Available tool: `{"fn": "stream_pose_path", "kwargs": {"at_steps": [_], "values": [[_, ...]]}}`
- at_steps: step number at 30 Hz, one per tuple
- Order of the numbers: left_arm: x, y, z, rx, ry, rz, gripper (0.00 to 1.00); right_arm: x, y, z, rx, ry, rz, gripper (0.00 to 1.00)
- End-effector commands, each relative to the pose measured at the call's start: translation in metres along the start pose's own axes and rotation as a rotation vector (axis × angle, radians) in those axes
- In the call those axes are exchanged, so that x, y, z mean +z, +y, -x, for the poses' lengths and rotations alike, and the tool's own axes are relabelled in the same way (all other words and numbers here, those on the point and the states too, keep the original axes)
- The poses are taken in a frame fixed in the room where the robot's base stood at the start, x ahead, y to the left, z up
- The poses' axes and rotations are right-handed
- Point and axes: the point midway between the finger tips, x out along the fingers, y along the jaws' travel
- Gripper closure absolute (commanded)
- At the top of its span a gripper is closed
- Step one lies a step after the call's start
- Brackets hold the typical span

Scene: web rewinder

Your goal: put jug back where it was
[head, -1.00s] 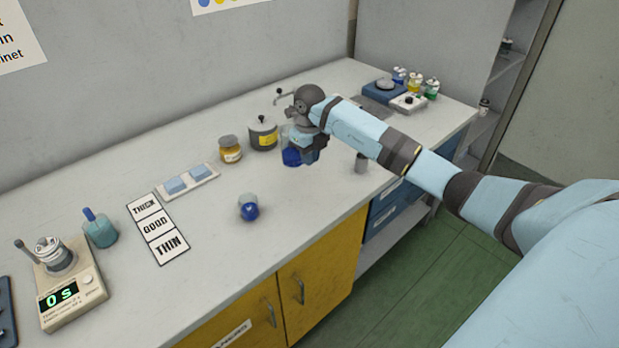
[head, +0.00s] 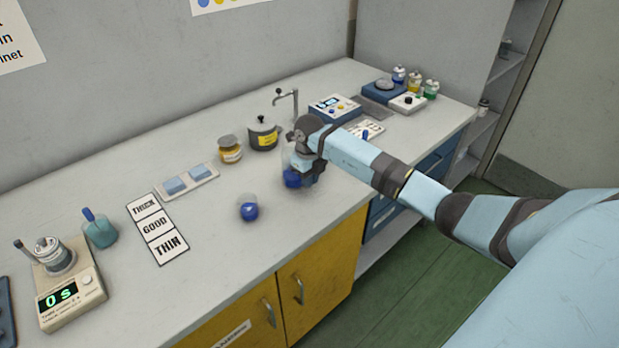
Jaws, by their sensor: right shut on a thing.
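The jug (head: 292,179) is a clear vessel with blue liquid in its lower part. My right gripper (head: 305,170) is shut on it, on the jug's right side, and partly covers it. The jug looks upright, over the front part of the counter (head: 215,275). I cannot tell whether its base touches the top. My left gripper is not in the head view.
A small cup of blue liquid (head: 249,207) stands to the left of the jug. Behind are an amber jar (head: 230,149), a grey lidded pot (head: 263,133) and a tap (head: 293,103). The counter's front edge is close to the jug.

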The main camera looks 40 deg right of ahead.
Motion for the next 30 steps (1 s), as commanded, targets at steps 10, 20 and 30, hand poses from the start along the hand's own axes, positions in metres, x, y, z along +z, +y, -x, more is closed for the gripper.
{"fn": "stream_pose_path", "kwargs": {"at_steps": [10,20,30], "values": [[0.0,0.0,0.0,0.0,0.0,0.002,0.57,0.0,0.0,-0.002,0.0,0.001,0.0,0.63],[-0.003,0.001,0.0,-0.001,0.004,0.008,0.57,0.001,-0.001,0.027,-0.003,-0.003,0.0,0.63],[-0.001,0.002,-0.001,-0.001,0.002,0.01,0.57,0.001,-0.001,0.097,-0.002,-0.003,0.0,0.63]]}}
